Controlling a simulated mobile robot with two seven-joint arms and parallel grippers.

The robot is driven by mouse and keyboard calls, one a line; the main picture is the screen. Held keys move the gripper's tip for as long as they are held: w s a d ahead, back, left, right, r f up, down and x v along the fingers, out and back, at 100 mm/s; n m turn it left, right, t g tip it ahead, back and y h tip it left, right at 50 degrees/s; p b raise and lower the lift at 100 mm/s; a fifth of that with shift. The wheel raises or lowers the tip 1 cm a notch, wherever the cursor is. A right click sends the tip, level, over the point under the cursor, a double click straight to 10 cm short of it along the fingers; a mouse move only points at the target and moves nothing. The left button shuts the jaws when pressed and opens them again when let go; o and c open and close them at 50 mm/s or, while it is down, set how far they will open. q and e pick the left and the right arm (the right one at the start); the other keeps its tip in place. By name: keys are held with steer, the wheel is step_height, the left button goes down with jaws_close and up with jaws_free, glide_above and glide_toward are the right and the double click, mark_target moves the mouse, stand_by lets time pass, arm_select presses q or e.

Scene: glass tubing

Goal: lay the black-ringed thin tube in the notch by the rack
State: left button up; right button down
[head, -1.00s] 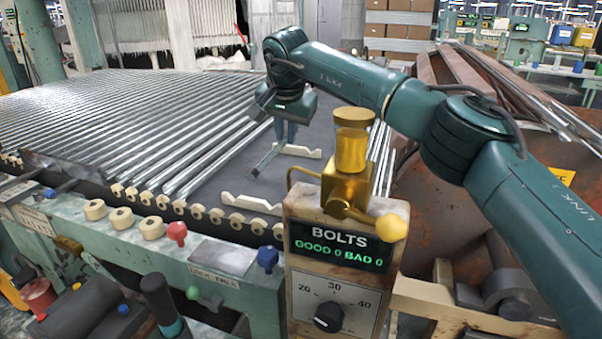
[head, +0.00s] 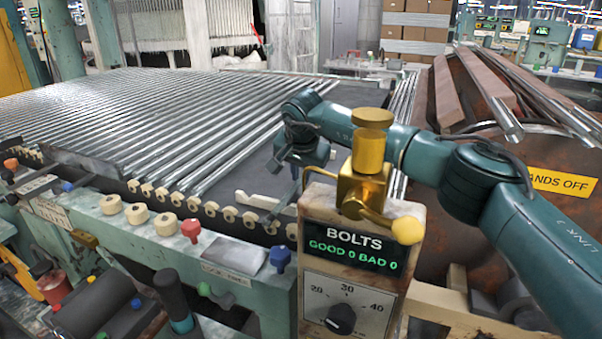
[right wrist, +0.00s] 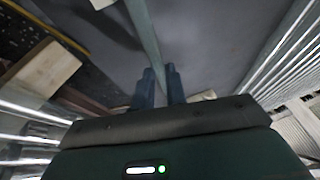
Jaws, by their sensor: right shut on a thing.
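My right gripper (right wrist: 161,78) is shut on a thin grey tube (right wrist: 146,35), which runs up from between the two dark fingers in the right wrist view. In the head view the right hand hangs low over the dark bed, beside a cream notched block (head: 258,202). The tube's lower part passes close to that block in the head view; I cannot tell whether they touch. No black ring can be made out on the tube. The rack of glass tubes (head: 190,130) lies to the left. My left gripper is not in view.
A rusty drum (head: 455,215) is on the right. Cream rollers (head: 163,222) line the front rail.

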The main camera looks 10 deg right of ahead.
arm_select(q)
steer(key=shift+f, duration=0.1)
arm_select(e)
steer(key=shift+f, duration=0.3)
steer(key=c, duration=1.4)
jaws_free()
steer(key=shift+c, duration=0.2)
steer(key=shift+r, duration=0.3)
steer(key=v, duration=1.2)
steer(key=shift+r, duration=0.1)
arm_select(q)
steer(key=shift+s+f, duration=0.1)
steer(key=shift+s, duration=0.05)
